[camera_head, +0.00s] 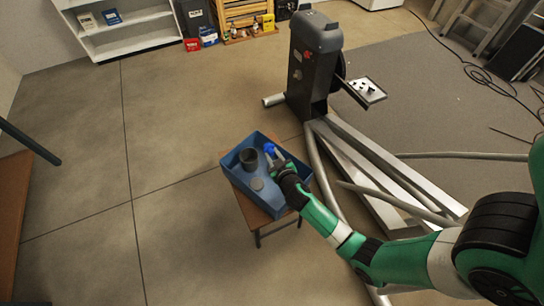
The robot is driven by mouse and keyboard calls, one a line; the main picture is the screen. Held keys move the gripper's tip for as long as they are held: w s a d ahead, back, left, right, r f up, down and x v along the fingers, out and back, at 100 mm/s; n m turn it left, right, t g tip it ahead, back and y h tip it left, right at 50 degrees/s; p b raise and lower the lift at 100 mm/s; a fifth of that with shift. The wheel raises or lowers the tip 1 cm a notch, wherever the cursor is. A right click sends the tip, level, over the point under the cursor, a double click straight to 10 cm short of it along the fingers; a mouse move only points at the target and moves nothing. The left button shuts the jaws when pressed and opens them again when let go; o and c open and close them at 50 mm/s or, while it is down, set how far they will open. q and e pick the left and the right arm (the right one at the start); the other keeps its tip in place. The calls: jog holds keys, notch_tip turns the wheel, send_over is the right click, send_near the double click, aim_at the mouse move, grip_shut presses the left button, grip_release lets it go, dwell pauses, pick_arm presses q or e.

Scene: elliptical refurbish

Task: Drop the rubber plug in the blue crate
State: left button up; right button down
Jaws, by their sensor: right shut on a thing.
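The blue crate (236,178) stands open on a small wooden stool in the middle of the view. A dark round cup-like piece (250,158) and a flat grey disc (257,184) lie inside it. My right gripper (271,151), with blue fingertips, reaches over the crate's right side. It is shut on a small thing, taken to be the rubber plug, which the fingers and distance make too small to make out. My right forearm hides part of the crate's right wall. My left gripper is not in view.
A grey upright machine body (311,65) stands behind the crate, with long metal rails (380,170) on the floor to the right. A white shelf (125,30) stands at the back left. Cables (480,75) lie far right. The floor left of the crate is clear.

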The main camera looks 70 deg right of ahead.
notch_tip(320, 180, down, 7)
jog(key=b, duration=0.5)
jog(key=shift+b, duration=0.35)
jog(key=shift+w+d, duration=0.1)
jog(key=c, duration=0.6)
grip_release()
jog(key=shift+o, duration=0.2)
jog(key=p+v, duration=0.3)
jog(key=v, duration=0.8)
jog(key=shift+s+a, duration=0.2)
